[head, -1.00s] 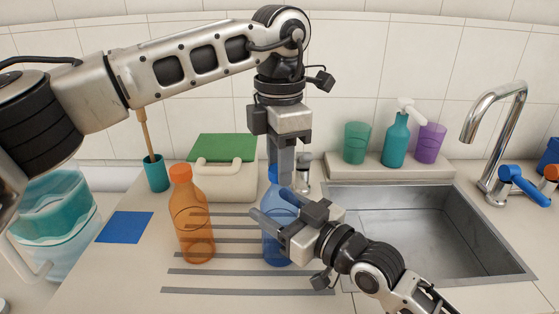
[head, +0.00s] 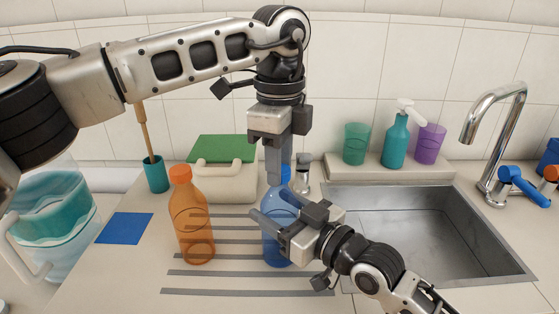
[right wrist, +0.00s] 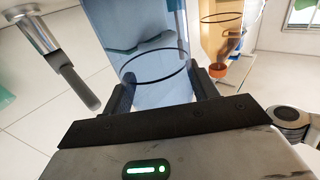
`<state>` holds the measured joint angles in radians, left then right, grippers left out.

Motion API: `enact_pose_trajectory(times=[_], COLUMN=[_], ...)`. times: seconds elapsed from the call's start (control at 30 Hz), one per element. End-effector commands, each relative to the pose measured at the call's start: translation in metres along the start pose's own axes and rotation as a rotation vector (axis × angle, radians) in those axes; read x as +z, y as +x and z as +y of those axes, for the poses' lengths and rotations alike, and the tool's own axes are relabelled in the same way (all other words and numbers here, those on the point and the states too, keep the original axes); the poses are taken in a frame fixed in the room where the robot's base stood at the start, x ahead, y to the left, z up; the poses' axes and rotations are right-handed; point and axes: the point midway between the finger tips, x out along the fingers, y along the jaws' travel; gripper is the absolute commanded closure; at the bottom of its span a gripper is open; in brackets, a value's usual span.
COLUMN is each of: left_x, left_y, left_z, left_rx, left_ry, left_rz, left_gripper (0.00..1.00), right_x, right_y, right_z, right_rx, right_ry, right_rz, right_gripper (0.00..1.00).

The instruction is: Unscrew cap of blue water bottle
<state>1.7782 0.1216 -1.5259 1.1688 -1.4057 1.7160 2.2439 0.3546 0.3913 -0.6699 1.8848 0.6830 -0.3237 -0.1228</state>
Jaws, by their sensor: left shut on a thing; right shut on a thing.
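The blue water bottle (head: 276,248) stands upright on the counter, left of the sink. Its blue cap (head: 286,174) is mostly hidden by my left gripper (head: 279,168), which points straight down from above and is shut on it. My right gripper (head: 270,224) reaches in from the lower right and is shut on the bottle's body. In the right wrist view the bottle (right wrist: 140,45) sits between the right fingers. Whether the cap has loosened cannot be seen.
An orange bottle (head: 190,222) stands close on the left. The sink (head: 425,225) lies right. A blue square (head: 124,228) lies left.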

Motion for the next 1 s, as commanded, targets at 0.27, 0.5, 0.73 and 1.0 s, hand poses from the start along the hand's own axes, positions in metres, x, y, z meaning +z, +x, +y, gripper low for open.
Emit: enact_pose_trajectory(times=[0.27, 0.5, 0.73, 1.0], left_x=[0.0, 0.0, 0.0, 0.0], left_y=[0.0, 0.0, -0.002, -0.012], left_z=[0.0, 0.0, 0.0, 0.0], left_rx=[0.0, 0.0, -0.001, -0.001], left_ry=[-0.004, -0.003, -0.002, -0.002], left_rz=[0.0, 0.0, 0.0, 0.0], left_gripper=[0.97, 0.97, 0.97, 0.97], right_x=[0.001, 0.001, 0.001, 0.001], right_y=[0.0, 0.0, 0.0, 0.0], right_z=[0.0, -0.001, -0.001, -0.001], right_rx=[-0.001, -0.001, -0.001, -0.001], right_ry=[0.001, 0.001, 0.001, 0.002], right_rz=[-0.001, -0.001, -0.001, -0.001], right_gripper=[1.0, 1.0, 1.0, 1.0])
